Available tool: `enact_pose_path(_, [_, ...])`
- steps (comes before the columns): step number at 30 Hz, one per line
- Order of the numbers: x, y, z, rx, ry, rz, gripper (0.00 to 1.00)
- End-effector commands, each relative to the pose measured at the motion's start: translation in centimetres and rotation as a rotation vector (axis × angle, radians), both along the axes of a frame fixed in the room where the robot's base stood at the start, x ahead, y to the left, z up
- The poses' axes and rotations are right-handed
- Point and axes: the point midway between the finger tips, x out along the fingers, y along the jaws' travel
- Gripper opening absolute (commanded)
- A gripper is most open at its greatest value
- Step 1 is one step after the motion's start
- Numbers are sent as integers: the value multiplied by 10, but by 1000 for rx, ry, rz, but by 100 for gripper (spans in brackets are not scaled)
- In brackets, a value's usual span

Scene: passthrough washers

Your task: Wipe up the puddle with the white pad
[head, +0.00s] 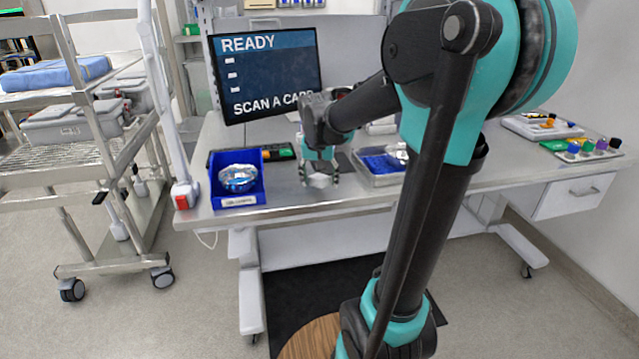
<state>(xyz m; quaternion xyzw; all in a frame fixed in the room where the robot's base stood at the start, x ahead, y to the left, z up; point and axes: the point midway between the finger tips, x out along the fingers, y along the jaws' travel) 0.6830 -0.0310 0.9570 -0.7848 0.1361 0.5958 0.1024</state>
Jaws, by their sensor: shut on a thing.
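My gripper (319,172) is near the front edge of the steel table, pointing down at its top. It is shut on a small whitish thing, the white pad (319,181), which shows low between the fingertips. The pad is at or just above the tabletop; I cannot tell whether it touches. I cannot make out the puddle on the shiny steel; part of the surface is hidden behind my gripper and arm.
A blue bin (238,201) with a shiny bowl stands left of my gripper. A steel tray (373,178) with blue lining lies close on the right. A monitor (266,75) stands behind. Colored-capped items (588,147) are far right. A wire cart (90,150) stands left.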

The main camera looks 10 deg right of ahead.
Motion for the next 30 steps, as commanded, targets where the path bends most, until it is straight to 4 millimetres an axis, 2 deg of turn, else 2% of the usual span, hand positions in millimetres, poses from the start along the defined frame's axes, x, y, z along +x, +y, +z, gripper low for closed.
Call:
enact_pose_path(15, [0,0,45,0,0,0,27])
enact_pose_path(30, [0,0,51,0,0,0,27])
